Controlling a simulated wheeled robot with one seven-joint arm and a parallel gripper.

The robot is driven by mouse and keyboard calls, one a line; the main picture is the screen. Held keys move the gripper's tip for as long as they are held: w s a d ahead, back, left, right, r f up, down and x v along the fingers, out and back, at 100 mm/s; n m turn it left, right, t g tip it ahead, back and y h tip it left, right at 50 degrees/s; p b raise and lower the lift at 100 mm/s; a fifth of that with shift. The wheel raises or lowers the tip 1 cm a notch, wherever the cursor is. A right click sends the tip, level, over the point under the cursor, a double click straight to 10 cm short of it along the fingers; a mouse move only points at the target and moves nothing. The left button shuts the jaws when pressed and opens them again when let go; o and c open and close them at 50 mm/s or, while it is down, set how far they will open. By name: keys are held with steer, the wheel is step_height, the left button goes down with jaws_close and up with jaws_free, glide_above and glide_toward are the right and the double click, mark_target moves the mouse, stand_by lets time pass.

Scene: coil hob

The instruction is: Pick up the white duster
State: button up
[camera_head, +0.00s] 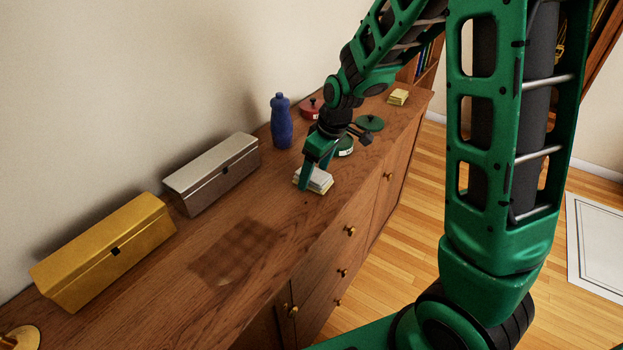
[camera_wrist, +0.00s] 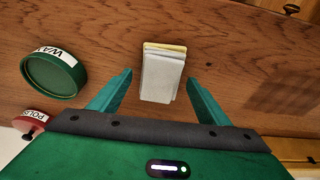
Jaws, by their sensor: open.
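The white duster (camera_head: 318,182) is a small folded stack of whitish cloth lying on the wooden cabinet top, near its front edge. In the wrist view the white duster (camera_wrist: 162,78) lies between my two fingers, with a pale yellow layer showing at its far edge. My gripper (camera_head: 313,172) is open and points down at the duster, one finger on each side in the wrist view (camera_wrist: 160,78). It holds nothing. Whether the fingers touch the cloth, and their exact height, I cannot tell. My gripper partly hides the duster in the head view.
A green wax tin (camera_wrist: 55,74) and red polish tin (camera_wrist: 30,121) stand close by. A blue bottle (camera_head: 281,122), silver box (camera_head: 212,175) and gold box (camera_head: 105,250) line the wall. A green lid (camera_head: 369,123) and yellow cloth stack (camera_head: 398,97) lie beyond.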

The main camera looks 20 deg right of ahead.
mark_target(313, 175)
steer(key=shift+f, duration=0.2)
stand_by(0.4)
steer(key=c, duration=1.2)
steer(key=shift+c, duration=0.2)
steer(key=shift+r, duration=0.15)
steer(key=shift+r, duration=0.35)
steer(key=r, duration=0.4)
steer(key=shift+s+a+r, duration=0.1)
steer(key=shift+a, duration=0.15)
steer(key=s+a+r, duration=0.5)
steer(key=a+r, duration=0.1)
steer(key=a, duration=0.3)
steer(key=shift+s+a+r, duration=0.2)
steer(key=shift+s+a, duration=0.1)
steer(key=shift+s, duration=0.05)
